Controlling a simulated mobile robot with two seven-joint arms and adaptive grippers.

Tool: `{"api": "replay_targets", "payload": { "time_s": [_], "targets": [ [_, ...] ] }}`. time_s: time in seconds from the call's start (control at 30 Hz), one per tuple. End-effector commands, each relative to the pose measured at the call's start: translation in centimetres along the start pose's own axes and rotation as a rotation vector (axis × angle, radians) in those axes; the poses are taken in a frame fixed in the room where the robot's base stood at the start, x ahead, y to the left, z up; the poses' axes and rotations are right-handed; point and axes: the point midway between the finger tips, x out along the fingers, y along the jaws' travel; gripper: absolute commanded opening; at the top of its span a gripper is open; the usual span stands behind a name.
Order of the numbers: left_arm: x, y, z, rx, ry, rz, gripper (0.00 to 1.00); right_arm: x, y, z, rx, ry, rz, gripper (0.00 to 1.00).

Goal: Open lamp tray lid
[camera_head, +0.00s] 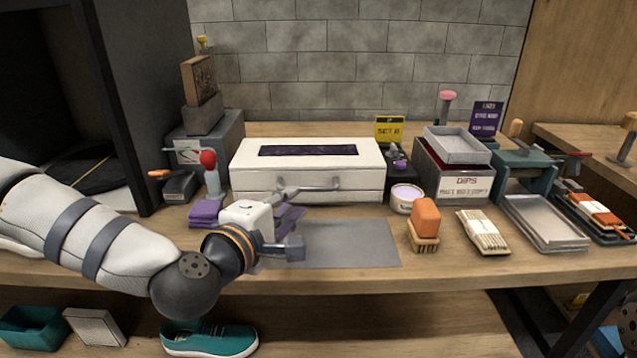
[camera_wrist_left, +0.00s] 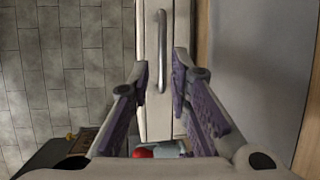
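The white lamp tray (camera_head: 360,158) sits at the back middle of the bench with its lid down. A dark slotted panel is set in its top. A silver bar handle (camera_head: 322,187) runs along its front, and the handle also shows in the left wrist view (camera_wrist_left: 162,50). My left gripper (camera_head: 287,218) is in front of the tray's left half, pointing right. In the left wrist view its purple-padded fingers (camera_wrist_left: 160,78) are apart, with the handle showing beyond and between them. Nothing is held. My right gripper is out of view.
A red-knobbed tool (camera_head: 209,172) and folded purple cloths (camera_head: 204,212) are near the left arm. A grey mat (camera_head: 345,243) lies in front of the tray. An open jar (camera_head: 405,197), an orange brush (camera_head: 424,222) and a grey box (camera_head: 455,175) stand right.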

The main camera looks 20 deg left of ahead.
Motion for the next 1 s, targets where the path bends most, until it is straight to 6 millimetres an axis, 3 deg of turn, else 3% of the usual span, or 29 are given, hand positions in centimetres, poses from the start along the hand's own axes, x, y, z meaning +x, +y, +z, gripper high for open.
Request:
{"api": "replay_targets", "payload": {
  "time_s": [0.2, 0.4, 0.73, 0.77, 0.83, 1.0],
  "targets": [
    [5.9, -0.7, -0.1, 0.002, 0.002, -0.009, 0.18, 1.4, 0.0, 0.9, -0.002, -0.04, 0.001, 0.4],
    [9.2, -0.6, 0.0, 0.002, -0.001, -0.007, 0.18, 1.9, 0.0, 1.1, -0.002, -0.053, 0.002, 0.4],
    [10.0, -0.3, 0.0, 0.002, -0.001, -0.005, 0.18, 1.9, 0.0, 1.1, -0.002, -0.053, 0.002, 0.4],
    [10.0, -0.3, 0.0, 0.002, -0.001, -0.005, 0.16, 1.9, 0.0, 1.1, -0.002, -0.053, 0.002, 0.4],
    [10.0, -0.3, 0.0, 0.003, -0.001, -0.005, 0.0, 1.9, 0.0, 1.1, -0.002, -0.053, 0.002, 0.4],
    [10.0, -0.3, 0.0, 0.002, -0.001, -0.005, 0.0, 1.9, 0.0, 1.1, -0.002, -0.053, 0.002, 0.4]
  ]
}}
